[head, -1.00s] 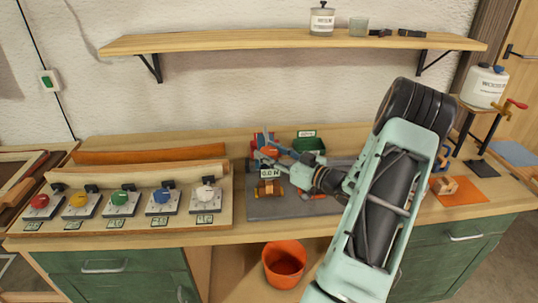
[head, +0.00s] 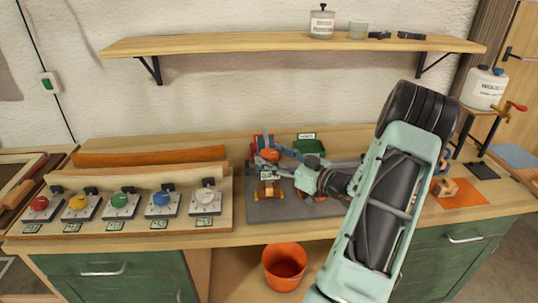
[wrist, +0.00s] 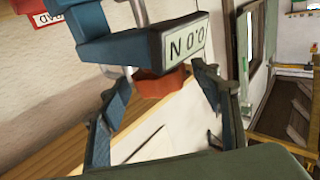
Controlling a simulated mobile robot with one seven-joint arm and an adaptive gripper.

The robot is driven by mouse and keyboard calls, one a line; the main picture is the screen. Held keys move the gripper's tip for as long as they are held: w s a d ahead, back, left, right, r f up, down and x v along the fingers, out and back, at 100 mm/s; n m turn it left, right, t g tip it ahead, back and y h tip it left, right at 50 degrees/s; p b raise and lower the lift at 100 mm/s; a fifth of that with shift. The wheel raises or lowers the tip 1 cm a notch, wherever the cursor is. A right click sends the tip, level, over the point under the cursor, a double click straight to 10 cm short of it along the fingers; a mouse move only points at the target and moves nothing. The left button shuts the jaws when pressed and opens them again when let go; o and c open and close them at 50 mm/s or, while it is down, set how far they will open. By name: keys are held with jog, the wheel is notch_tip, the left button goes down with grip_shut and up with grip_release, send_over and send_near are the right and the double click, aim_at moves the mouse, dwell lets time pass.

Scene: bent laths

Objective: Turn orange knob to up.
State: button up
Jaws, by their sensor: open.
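An orange knob (head: 268,155) shows on a blue device with a white 0.0 N display (head: 270,174), on the grey mat at the middle of the bench. In the wrist view the orange knob (wrist: 160,84) sits below and behind the blue body (wrist: 120,42), partly covered by it. My gripper (head: 284,163) is just to the right of the device in the head view. In the wrist view my gripper (wrist: 162,70) is open, one finger on each side of the orange knob, with no clear contact. Which way the knob points cannot be told.
A brown-orange roller-like part (head: 269,190) lies in front of the device. Several coloured knobs sit on a wooden panel (head: 130,222) at the left. An orange bucket (head: 284,266) stands below the bench front.

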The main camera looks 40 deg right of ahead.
jog(key=v, duration=1)
jog(key=shift+s, duration=0.35)
jog(key=shift+d, duration=0.1)
